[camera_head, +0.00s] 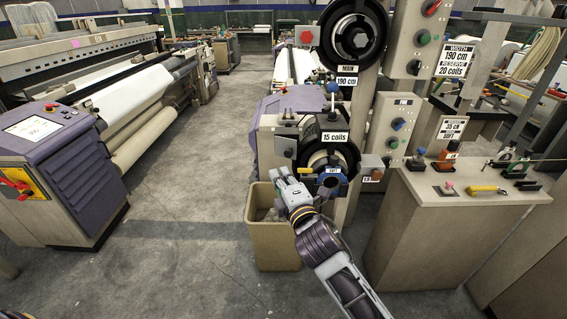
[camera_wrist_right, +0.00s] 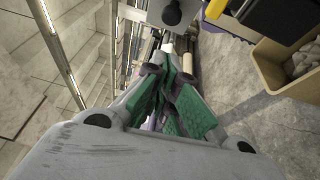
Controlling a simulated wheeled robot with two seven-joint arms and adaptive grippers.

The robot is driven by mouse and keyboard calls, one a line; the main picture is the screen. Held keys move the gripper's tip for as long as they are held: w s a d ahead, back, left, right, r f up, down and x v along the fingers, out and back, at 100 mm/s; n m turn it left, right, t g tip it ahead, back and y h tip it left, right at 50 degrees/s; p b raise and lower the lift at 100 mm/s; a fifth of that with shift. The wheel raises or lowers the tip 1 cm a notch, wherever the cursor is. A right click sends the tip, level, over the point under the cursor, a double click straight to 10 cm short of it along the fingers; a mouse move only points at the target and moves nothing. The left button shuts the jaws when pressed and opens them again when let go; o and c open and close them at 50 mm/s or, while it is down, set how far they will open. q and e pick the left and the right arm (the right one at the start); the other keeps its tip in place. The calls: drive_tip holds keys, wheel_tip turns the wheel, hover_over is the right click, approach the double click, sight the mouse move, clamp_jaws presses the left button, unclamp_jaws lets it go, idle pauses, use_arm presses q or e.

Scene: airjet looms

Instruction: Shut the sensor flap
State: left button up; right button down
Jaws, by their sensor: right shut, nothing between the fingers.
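My right gripper (camera_head: 280,176) is in front of the lower weft feeder (camera_head: 322,165), which carries a "15 coils" label. Its fingers are shut and empty. In the right wrist view the green finger pads (camera_wrist_right: 172,95) meet. A small blue part with a labelled plate (camera_head: 332,179) sits low on the feeder's front, just right of the gripper; it may be the sensor flap, but I cannot tell whether it is open or shut. A yellow edge and a dark part (camera_wrist_right: 240,8) show at the top of the wrist view. My left gripper is out of view.
A beige bin (camera_head: 271,240) stands on the floor below the gripper. The upper feeder (camera_head: 354,38) and control boxes (camera_head: 396,125) are above and right. A workbench (camera_head: 455,190) with small tools stands at the right.

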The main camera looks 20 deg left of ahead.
sight(284, 150)
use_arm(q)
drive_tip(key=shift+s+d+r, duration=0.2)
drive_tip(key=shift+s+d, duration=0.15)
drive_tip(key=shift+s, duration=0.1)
use_arm(e)
drive_tip(key=w+a, duration=0.1)
drive_tip(key=w, duration=0.5)
drive_tip(key=shift+r, duration=0.1)
use_arm(q)
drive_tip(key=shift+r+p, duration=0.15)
drive_tip(key=shift+p, duration=0.25)
use_arm(e)
drive_tip(key=shift+w, duration=0.1)
